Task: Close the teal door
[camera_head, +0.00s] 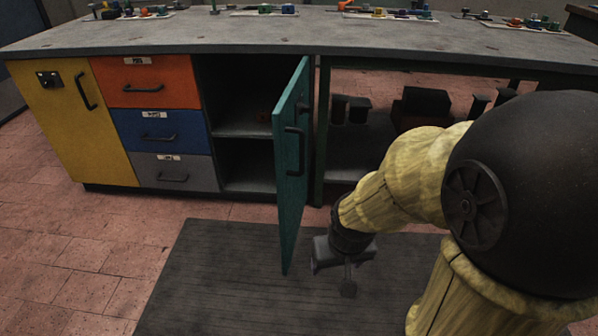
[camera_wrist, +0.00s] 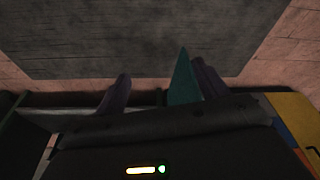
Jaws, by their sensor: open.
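The teal door (camera_head: 291,165) stands wide open, swung out from the cabinet and seen nearly edge-on in the head view. Its dark bar handle (camera_head: 294,150) is on the face toward the right. My gripper (camera_head: 332,274) is low over the dark mat, to the right of the door's lower part, with a small gap in the picture. In the wrist view my gripper (camera_wrist: 162,82) has its two fingers spread with nothing held. The teal door (camera_wrist: 183,82) shows there as a wedge close beside the right finger; I cannot tell whether they touch.
The open compartment (camera_head: 236,130) behind the door has a shelf with a small reddish item. Orange, blue and grey drawers (camera_head: 160,130) and a yellow door (camera_head: 70,120) are shut at left. Dark objects (camera_head: 425,105) stand under the bench at right. The mat (camera_head: 220,265) is clear.

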